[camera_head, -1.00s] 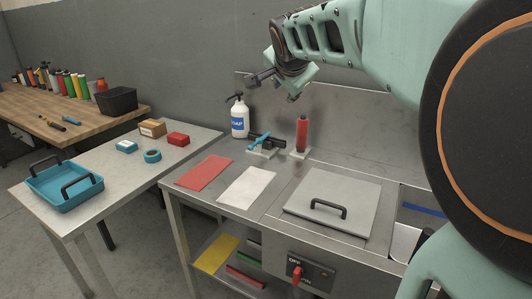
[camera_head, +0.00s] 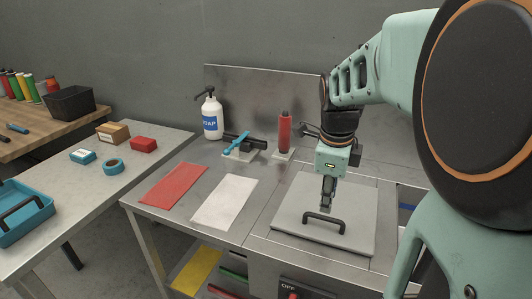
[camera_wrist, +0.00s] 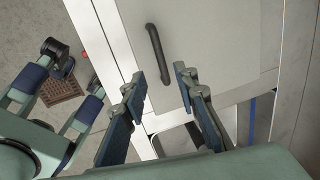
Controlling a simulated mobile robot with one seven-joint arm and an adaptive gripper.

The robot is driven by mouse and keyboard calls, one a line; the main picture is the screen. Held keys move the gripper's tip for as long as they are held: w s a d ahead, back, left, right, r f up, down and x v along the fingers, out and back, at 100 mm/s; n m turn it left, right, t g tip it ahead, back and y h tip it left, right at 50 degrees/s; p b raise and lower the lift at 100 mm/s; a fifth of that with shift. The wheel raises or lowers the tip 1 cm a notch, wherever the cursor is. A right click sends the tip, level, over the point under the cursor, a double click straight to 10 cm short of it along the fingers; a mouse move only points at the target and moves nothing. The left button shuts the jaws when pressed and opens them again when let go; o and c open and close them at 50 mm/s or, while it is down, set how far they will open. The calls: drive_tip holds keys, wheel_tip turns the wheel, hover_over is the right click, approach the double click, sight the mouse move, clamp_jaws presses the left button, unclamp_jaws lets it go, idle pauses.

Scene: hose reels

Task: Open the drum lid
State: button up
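The drum lid (camera_head: 350,230) is a flat grey square plate set in the steel counter, and it lies closed. Its black bar handle (camera_head: 324,219) stands near the front edge. In the wrist view the lid (camera_wrist: 205,40) fills the upper middle, with the handle (camera_wrist: 158,53) ahead of the fingers and slightly left of the gap between them. My gripper (camera_head: 326,205) points down just above the handle in the head view. In the wrist view my gripper (camera_wrist: 160,88) has its two fingers apart with nothing between them. I cannot tell the exact height over the handle.
On the counter are a red cloth (camera_head: 173,185), a white cloth (camera_head: 224,201), a soap bottle (camera_head: 212,118), a red bottle (camera_head: 284,132) and a blue-handled tool (camera_head: 238,142). A steel back panel (camera_head: 265,95) rises behind. A side table (camera_head: 60,200) stands at left.

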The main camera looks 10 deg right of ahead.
sight(325, 217)
drive_tip(key=f, duration=0.4)
drive_tip(key=w+d+f+b, duration=0.1)
drive_tip(key=f, duration=0.1)
drive_tip(key=shift+w+f, duration=0.1)
drive_tip(key=shift+f, duration=0.3)
drive_tip(key=shift+a, duration=0.1)
clamp_jaws()
